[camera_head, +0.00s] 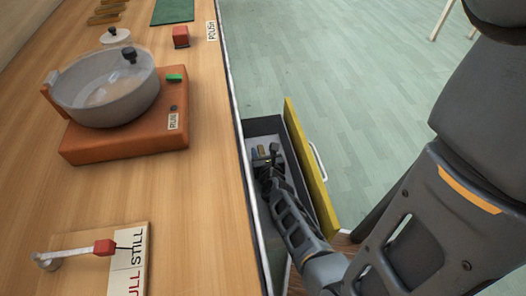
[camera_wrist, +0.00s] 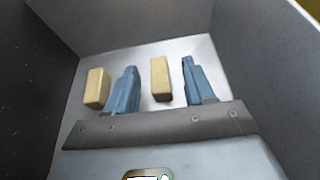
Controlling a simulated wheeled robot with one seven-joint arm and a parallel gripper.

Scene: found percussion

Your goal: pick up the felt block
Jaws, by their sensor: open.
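Two pale yellow blocks lie on the drawer floor in the wrist view: one (camera_wrist: 161,79) shows between my fingers and the other (camera_wrist: 97,88) is just outside the left finger. Both look alike, and I cannot tell which is felt. My gripper (camera_wrist: 160,66) is open, with its two blue fingers on either side of the middle block and no clear contact. In the head view, my gripper (camera_head: 267,156) reaches down into the open drawer (camera_head: 263,127), and the arm hides much of the inside.
The drawer has a yellow front (camera_head: 311,170) and dark walls close around my gripper.

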